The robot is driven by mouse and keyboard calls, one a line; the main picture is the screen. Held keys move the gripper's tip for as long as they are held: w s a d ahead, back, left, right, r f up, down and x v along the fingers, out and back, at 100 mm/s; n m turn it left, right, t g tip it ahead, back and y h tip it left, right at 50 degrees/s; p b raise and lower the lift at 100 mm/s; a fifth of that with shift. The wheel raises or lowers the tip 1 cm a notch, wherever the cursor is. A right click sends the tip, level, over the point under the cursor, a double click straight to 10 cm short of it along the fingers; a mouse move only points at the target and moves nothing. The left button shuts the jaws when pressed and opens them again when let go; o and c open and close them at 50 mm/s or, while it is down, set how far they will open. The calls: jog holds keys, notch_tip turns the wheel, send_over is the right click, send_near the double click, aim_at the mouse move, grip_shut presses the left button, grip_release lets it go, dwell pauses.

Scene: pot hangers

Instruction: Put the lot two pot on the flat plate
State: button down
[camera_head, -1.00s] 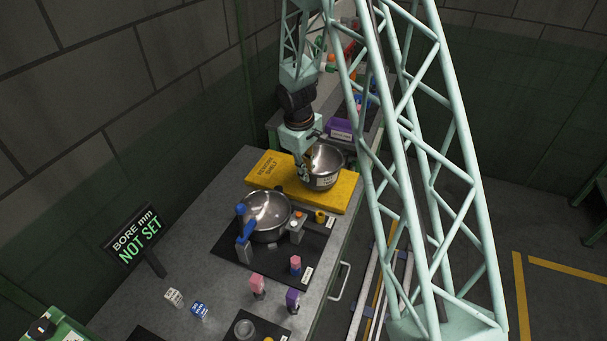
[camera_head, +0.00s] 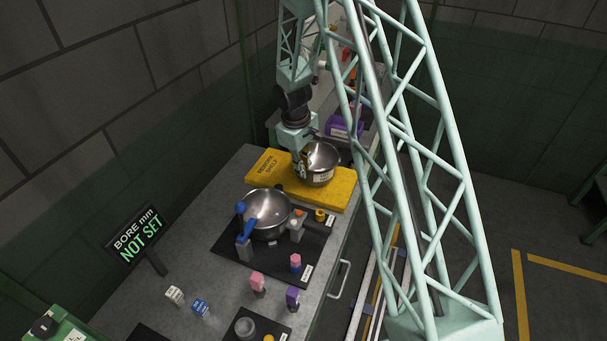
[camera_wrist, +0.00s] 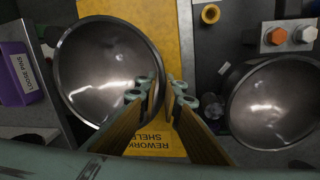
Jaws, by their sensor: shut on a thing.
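A steel pot (camera_head: 322,158) with a white label, its text too small to read, is at the yellow rework shelf. It also shows at the left in the wrist view (camera_wrist: 105,75). My gripper (camera_head: 303,170) is at the pot's left side, shut on its rim or side; the fingers (camera_wrist: 165,92) meet the pot's edge in the wrist view. I cannot tell whether the pot touches the shelf. A second steel pot (camera_head: 267,212) sits among pegs on a dark plate (camera_head: 290,266). I cannot tell which pot is lot two, or which surface is the flat plate.
The yellow rework shelf (camera_head: 268,165) lies across the bench. A purple loose pins bin (camera_wrist: 18,72) stands beyond it. Blue-topped posts (camera_head: 243,245), pink and purple pegs (camera_head: 292,298), small blocks (camera_head: 200,308) and a grey cup (camera_head: 245,327) stand nearer.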

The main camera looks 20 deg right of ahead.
jog(key=shift+f, duration=1)
jog(key=shift+f, duration=0.15)
jog(key=c, duration=2.8)
grip_release()
jog(key=shift+r, duration=0.2)
jog(key=r, duration=0.4)
jog(key=a+r, duration=0.1)
jog(key=r, duration=0.2)
jog(key=s+r, duration=0.1)
jog(key=r, duration=0.3)
jog(key=shift+a+r, duration=0.3)
jog(key=shift+r, duration=0.05)
jog(key=shift+r, duration=0.15)
